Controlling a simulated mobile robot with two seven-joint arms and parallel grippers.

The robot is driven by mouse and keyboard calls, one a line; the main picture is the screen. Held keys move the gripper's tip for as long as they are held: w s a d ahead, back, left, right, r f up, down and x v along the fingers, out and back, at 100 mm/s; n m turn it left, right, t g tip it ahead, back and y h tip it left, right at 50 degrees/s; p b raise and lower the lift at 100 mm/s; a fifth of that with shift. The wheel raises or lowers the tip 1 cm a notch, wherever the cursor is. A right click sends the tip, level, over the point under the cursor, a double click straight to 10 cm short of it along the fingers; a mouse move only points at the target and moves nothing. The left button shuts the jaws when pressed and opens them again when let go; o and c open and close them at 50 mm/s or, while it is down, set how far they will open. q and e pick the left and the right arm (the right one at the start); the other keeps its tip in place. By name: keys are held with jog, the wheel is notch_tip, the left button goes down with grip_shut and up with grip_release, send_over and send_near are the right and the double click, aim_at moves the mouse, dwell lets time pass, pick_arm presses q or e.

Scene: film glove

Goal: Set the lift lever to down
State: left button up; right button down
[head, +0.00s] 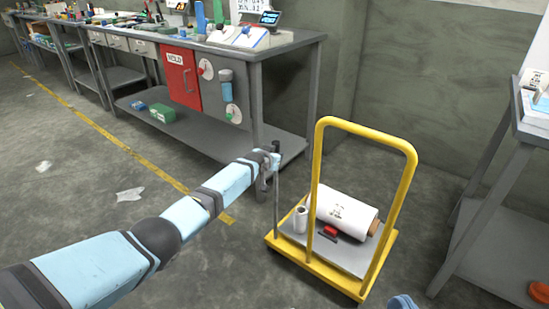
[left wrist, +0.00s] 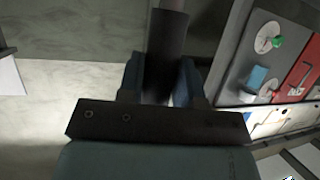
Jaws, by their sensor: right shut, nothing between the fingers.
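The lift lever (head: 276,148) is a grey rod with a black grip, standing upright at the left edge of a yellow trolley (head: 285,249). My left gripper (head: 268,164) is at the top of the lever. In the left wrist view, the black grip (left wrist: 166,55) lies between the two blue fingers of the left gripper (left wrist: 164,82). The fingers are close on both sides of it; whether they press on it is unclear. Only a small blue part of my right gripper (head: 402,302) shows at the bottom edge; it is shut and empty, away from the lever.
The trolley carries a white film roll (head: 343,211), a small white roll (head: 300,219) and a red-and-black item (head: 330,231). A workbench (head: 255,52) stands behind and a grey table (head: 500,150) at right. Floor at left is mostly clear.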

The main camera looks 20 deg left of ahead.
pick_arm(q)
jog(key=o, duration=0.4)
jog(key=shift+a, duration=0.3)
pick_arm(e)
jog(key=shift+a, duration=0.1)
pick_arm(q)
jog(key=shift+d, duration=0.1)
jog(key=shift+s+r+p, duration=0.2)
jog(key=shift+s+p, duration=0.1)
jog(key=shift+p, duration=0.15)
jog(key=p+v, duration=0.7)
jog(key=v, duration=0.6)
pick_arm(e)
jog(key=s+d+f+g+h, duration=0.1)
jog(key=d+f+g+h, duration=0.2)
jog(key=f, duration=0.3)
jog(key=shift+s+d+f+m+h, duration=0.15)
jog(key=shift+d+f+m+h, duration=0.15)
jog(key=shift+d+h, duration=0.4)
pick_arm(q)
jog(key=shift+s, duration=0.1)
